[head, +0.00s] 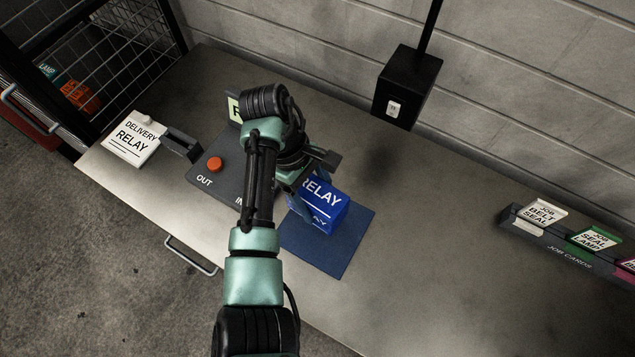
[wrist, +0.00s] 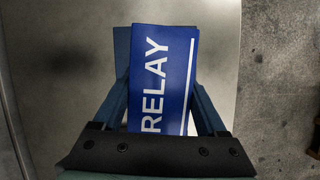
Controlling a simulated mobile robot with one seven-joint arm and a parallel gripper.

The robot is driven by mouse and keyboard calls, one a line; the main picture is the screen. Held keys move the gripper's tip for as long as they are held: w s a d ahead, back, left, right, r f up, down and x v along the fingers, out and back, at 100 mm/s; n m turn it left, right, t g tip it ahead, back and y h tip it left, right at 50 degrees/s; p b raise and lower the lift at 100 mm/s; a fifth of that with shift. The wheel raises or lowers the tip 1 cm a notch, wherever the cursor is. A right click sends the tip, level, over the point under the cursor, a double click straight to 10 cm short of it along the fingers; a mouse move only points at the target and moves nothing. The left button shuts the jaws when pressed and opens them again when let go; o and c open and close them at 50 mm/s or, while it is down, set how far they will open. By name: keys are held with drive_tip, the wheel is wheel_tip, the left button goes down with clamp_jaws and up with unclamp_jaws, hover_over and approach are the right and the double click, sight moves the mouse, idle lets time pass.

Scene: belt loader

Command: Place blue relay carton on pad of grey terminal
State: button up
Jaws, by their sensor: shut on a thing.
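The blue relay carton (head: 325,208), with white RELAY lettering, is between the fingers of my gripper (head: 312,192). In the wrist view the carton (wrist: 163,75) lies between both fingers of my gripper (wrist: 163,105). The carton is at the upper left part of a dark blue mat (head: 335,250); I cannot tell if it touches the mat. The grey terminal (head: 222,174) has a red button, OUT and IN labels, and a pale green sign (head: 234,108). My arm hides part of the terminal, including most of its IN side.
A job card rack (head: 560,249) with several cards is at the right. A black post box (head: 408,88) stands at the back wall. The table between mat and rack is clear.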

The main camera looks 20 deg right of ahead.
sight(330, 195)
drive_tip(key=n+t+p, duration=0.1)
drive_tip(key=n+t, duration=0.1)
drive_tip(key=n, duration=0.4)
drive_tip(key=d+r+n+t+p, duration=0.1)
drive_tip(key=n+t+p, duration=0.1)
drive_tip(key=n, duration=0.4)
drive_tip(key=s+d+r+n+t+h+p, duration=0.1)
drive_tip(key=n+t, duration=0.1)
drive_tip(key=n, duration=0.4)
drive_tip(key=shift+d+r, duration=0.15)
drive_tip(key=shift+a+n+t, duration=0.3)
drive_tip(key=shift+a+n, duration=0.1)
drive_tip(key=shift+n, duration=0.1)
drive_tip(key=shift+s+a+f, duration=0.1)
drive_tip(key=shift+a+f, duration=0.05)
drive_tip(key=shift+f, duration=0.3)
wheel_tip(330, 195, down, 9)
drive_tip(key=shift+f+p, duration=0.15)
drive_tip(key=shift+p, duration=0.5)
drive_tip(key=shift+f, duration=0.1)
